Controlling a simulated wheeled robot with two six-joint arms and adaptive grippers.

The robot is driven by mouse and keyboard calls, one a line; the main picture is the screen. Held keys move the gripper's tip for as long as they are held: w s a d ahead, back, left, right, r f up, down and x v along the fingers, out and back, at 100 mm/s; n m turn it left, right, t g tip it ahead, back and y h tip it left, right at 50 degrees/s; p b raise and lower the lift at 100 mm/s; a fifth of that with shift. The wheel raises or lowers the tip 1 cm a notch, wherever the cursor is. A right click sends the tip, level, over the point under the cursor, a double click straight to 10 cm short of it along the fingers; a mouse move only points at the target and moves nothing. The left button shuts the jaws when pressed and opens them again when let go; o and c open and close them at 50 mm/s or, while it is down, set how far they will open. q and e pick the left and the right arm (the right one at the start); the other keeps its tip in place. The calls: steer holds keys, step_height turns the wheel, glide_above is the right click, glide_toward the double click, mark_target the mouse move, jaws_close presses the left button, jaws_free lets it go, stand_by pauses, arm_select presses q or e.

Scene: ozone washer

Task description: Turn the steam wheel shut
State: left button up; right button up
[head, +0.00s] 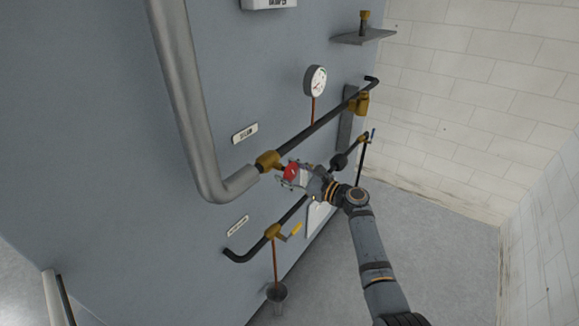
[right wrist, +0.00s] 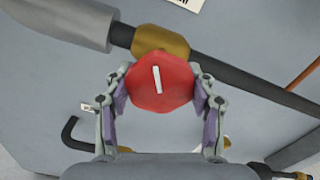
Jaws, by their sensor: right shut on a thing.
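The red steam wheel (head: 291,171) sits on a brass valve (head: 267,160) in the upper dark pipe, below a label plate that seems to read STEAM. In the right wrist view the wheel (right wrist: 159,84) faces me, with a white bar mark near upright, tilted slightly. The brass valve body (right wrist: 160,42) shows behind it. My right gripper (head: 297,176) is at the wheel. In the right wrist view its two fingers (right wrist: 160,98) touch the wheel's left and right sides, shut on it. My left gripper is not in view.
A thick grey pipe (head: 188,100) comes down to the valve's left. A gauge (head: 315,81) stands above the dark pipe. The floor at right is clear.

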steer(key=m+p, duration=0.1)
steer(key=m, duration=0.1)
steer(key=shift+m, duration=0.3)
steer(key=shift+s+f+m+p, duration=0.15)
steer(key=shift+m+p, duration=0.15)
steer(key=shift+m, duration=1.1)
steer(key=o, duration=1.2)
steer(key=v, duration=1.2)
